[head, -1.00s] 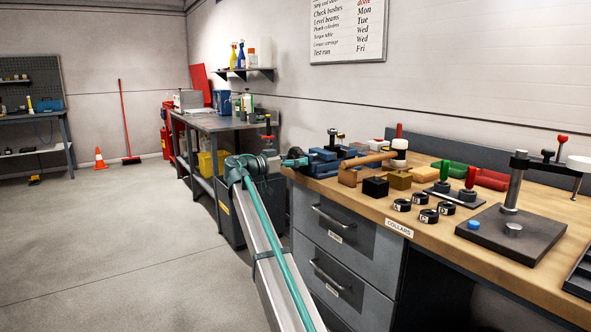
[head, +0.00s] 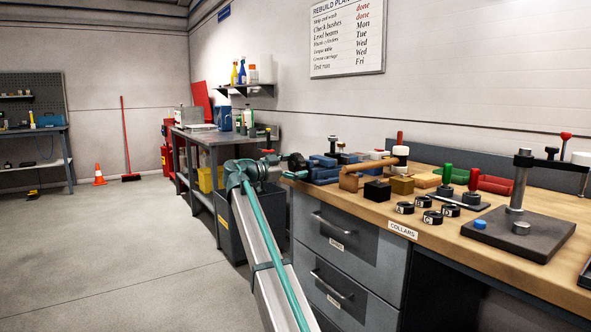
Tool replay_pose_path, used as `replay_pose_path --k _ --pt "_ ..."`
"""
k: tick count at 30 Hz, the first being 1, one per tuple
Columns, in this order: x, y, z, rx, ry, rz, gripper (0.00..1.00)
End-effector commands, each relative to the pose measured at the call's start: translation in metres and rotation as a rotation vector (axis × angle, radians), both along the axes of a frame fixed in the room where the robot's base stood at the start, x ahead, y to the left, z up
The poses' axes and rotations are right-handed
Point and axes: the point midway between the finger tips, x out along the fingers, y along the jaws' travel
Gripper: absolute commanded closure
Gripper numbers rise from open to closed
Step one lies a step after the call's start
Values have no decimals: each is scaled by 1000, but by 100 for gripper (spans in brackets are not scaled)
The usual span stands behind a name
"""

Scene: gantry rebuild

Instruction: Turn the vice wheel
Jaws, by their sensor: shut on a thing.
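The blue vice (head: 324,171) stands on the left end of the wooden bench. My arm reaches up from the bottom of the head view, and its teal wrist bends right toward the vice. My gripper (head: 298,166) is at the vice's left side, over the bench's end, small and dark in the picture. It is shut on the vice wheel, which is mostly hidden by the gripper and wrist. The fingers cannot be made out clearly.
Right of the vice are a tan wooden piece (head: 352,181), a black block (head: 377,190), several black collars and a dark stand plate (head: 525,236). Bench drawers (head: 338,236) lie right of my arm. A grey side table (head: 213,136) stands behind.

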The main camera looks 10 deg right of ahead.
Motion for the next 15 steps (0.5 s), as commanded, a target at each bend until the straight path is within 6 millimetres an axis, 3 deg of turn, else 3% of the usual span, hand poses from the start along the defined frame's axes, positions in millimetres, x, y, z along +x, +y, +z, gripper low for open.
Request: replay_pose_path --k 9,10,12,15 --pt "0 0 0 2 -1 0 49" --pt "0 0 0 2 -1 0 11" --pt "0 0 0 2 -1 0 0" --pt "0 0 0 1 -1 0 0"
